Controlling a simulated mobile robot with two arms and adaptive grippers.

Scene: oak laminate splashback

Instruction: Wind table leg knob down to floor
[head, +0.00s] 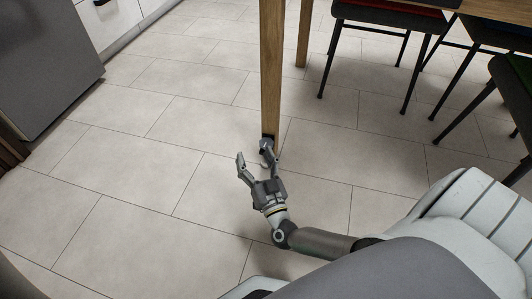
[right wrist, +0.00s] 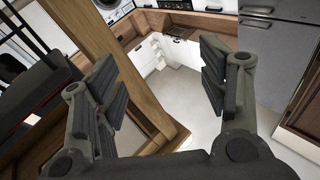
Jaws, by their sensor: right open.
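The oak table leg (head: 271,75) stands at the centre of the head view, running down to the tiled floor. A dark knob-like foot (head: 266,144) shows at its lower end, partly covered by a finger of my right gripper (head: 254,157). The gripper is open just in front of the leg's foot, low near the floor. I cannot tell whether a finger touches the knob. In the right wrist view the fingers (right wrist: 160,78) are spread wide with nothing between the pads. A wooden leg (right wrist: 130,80) passes behind the left finger; the knob cannot be made out there. My left gripper is not in view.
Dark-legged chairs (head: 386,17) stand under the table at the upper right. Another table leg (head: 304,35) is farther back. A grey appliance (head: 45,60) is at the upper left. The tiled floor (head: 130,190) left of the gripper is clear.

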